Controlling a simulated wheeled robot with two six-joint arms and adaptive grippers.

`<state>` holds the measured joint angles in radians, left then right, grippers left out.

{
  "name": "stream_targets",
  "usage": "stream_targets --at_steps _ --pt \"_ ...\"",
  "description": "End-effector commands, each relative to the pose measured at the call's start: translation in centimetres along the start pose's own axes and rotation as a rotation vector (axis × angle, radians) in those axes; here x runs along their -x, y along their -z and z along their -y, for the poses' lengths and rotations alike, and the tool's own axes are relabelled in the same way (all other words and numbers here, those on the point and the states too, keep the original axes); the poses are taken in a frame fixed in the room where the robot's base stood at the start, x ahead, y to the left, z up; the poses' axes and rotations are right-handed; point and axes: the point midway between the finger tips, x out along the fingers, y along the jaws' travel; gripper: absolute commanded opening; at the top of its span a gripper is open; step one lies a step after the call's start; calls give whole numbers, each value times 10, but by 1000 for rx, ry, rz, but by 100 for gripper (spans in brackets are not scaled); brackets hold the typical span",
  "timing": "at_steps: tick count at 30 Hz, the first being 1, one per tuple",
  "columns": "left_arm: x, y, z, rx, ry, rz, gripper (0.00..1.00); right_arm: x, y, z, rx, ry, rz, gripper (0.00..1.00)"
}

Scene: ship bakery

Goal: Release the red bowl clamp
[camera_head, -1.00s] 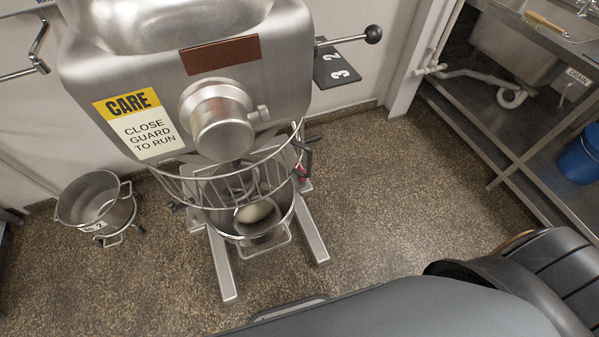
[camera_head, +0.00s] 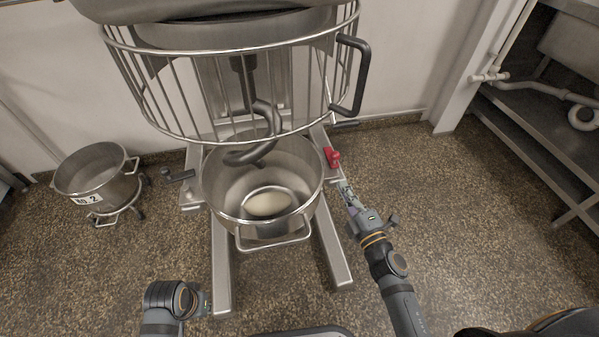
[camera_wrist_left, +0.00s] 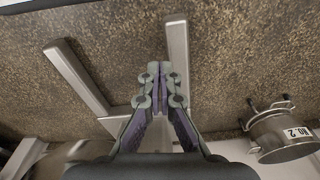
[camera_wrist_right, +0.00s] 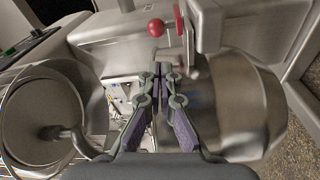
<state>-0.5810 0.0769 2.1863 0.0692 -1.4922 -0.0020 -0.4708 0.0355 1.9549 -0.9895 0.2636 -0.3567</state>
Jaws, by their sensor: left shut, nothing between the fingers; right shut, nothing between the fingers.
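The red bowl clamp (camera_head: 332,157) sits at the right rim of the mixer bowl (camera_head: 214,188), on the mixer's right side arm. In the right wrist view the clamp's red knob (camera_wrist_right: 156,28) shows above the fingertips. My right gripper (camera_head: 346,188) is shut and empty, just below and to the right of the clamp, apart from it. Its shut fingers also show in the right wrist view (camera_wrist_right: 161,72). My left gripper (camera_wrist_left: 160,72) is shut and empty over the floor near a mixer leg; in the head view its fingers are hard to make out.
The wire guard (camera_head: 160,115) with a black handle (camera_head: 363,75) hangs above the bowl, and a dough hook (camera_head: 262,130) reaches into it. Pale dough (camera_head: 267,204) lies in the bowl. A second bowl (camera_head: 97,172) stands at left.

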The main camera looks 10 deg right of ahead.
Motion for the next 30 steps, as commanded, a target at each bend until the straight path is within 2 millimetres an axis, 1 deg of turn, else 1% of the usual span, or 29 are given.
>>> stream_targets --at_steps 4,11,14,17,18,22,27,30 --pt "4 0 -1 -1 -2 0 0 0 3 -6 20 -13 -9 0" --pt "4 0 -1 -1 -1 0 0 -1 3 -6 16 -12 -8 0" --pt "-1 1 0 1 1 -1 0 -7 2 -6 15 -12 -7 0" --pt "-13 1 3 4 6 0 0 -22 3 -8 14 -14 -6 0" --pt "-19 1 4 6 8 -1 0 -30 3 -9 13 -14 -7 0" --pt "-33 1 7 8 13 -6 0 -57 3 -8 14 -14 -7 0" --pt "-40 0 8 10 16 -8 0 -84 3 -6 13 -12 -7 0" --pt "-40 1 8 9 16 -8 0 -94 3 -6 14 -11 -7 0"
